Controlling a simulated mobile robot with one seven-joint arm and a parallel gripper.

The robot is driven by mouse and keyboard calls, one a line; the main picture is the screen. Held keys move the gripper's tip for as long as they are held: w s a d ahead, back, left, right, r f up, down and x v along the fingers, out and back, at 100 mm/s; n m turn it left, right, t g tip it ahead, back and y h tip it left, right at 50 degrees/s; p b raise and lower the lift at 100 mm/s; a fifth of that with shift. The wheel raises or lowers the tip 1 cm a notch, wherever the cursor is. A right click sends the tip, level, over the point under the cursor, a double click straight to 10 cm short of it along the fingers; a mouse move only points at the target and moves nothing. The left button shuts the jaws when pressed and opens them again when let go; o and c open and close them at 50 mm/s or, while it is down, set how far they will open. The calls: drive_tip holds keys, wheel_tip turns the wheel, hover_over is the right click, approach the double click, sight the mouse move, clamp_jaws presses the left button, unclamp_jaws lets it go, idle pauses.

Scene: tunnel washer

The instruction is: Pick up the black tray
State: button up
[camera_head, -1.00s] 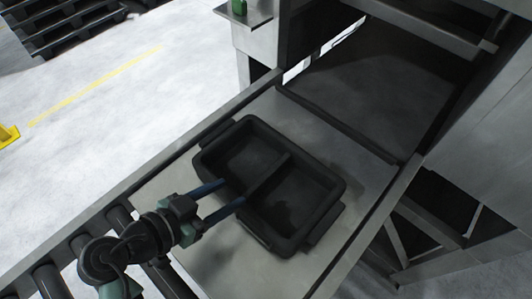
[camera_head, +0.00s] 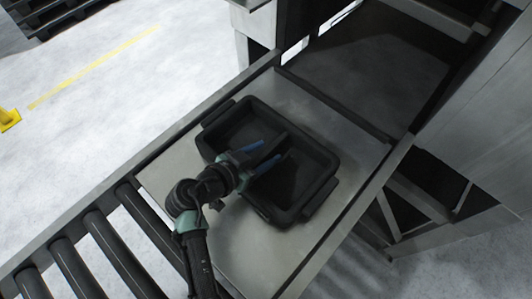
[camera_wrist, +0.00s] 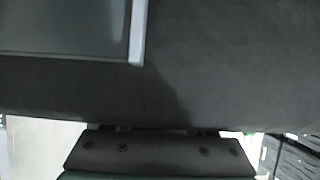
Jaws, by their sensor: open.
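The wrist view is mostly a close dark grey surface (camera_wrist: 220,60), probably the tray.
Metal side rails (camera_head: 165,143) edge the plate. Dark rollers (camera_head: 120,240) are at the lower left. A dark machine opening (camera_head: 365,75) lies beyond the plate's upper right edge. The plate in front of the tray is bare.

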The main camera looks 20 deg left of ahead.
drive_tip(key=shift+c, duration=0.3)
clamp_jaws()
idle(0.3)
